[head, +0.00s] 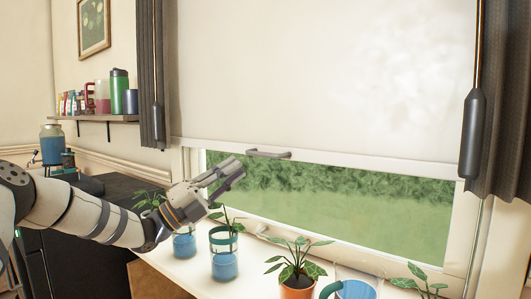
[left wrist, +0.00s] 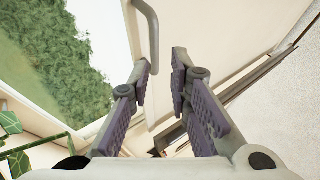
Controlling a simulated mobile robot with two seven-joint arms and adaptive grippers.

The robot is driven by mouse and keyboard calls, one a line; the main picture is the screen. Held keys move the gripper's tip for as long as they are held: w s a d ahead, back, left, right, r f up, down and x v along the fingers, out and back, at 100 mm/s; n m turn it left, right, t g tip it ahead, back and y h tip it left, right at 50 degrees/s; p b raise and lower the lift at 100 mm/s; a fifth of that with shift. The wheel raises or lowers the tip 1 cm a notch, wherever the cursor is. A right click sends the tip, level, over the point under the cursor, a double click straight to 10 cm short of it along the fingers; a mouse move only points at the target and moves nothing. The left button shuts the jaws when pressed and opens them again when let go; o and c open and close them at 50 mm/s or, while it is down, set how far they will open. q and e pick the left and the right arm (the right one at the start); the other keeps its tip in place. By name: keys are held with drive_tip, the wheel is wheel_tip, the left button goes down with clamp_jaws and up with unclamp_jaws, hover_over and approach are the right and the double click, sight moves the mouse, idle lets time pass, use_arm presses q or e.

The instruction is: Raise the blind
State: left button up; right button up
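The white blind (head: 320,70) hangs over most of the window. Only the strip of glass below its bottom bar shows grass and hedge. A grey bar handle (head: 268,153) sits at the bottom bar of the blind. It also shows in the left wrist view (left wrist: 151,32), just beyond the fingertips. My left gripper (head: 238,170) is open, with nothing between its fingers, slightly left of and below the handle in the head view. In the left wrist view its fingers (left wrist: 162,66) stand apart, and I see no contact with the handle. My right gripper is not in view.
Potted plants stand along the windowsill, including an orange pot (head: 297,288) and a blue-filled glass planter (head: 224,266) below my left gripper. Dark curtains (head: 150,75) flank the window. A shelf (head: 105,118) with bottles is on the left wall.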

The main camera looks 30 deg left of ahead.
sight(259, 154)
use_arm(q)
drive_tip(key=x, duration=0.7)
drive_tip(key=shift+w+d+f+b, duration=0.1)
drive_tip(key=shift+w+d+b, duration=0.05)
drive_tip(key=shift+w+b, duration=0.25)
drive_tip(key=shift+w+d+r, duration=0.25)
drive_tip(key=shift+w+r, duration=0.1)
drive_tip(key=shift+r, duration=0.05)
clamp_jaws()
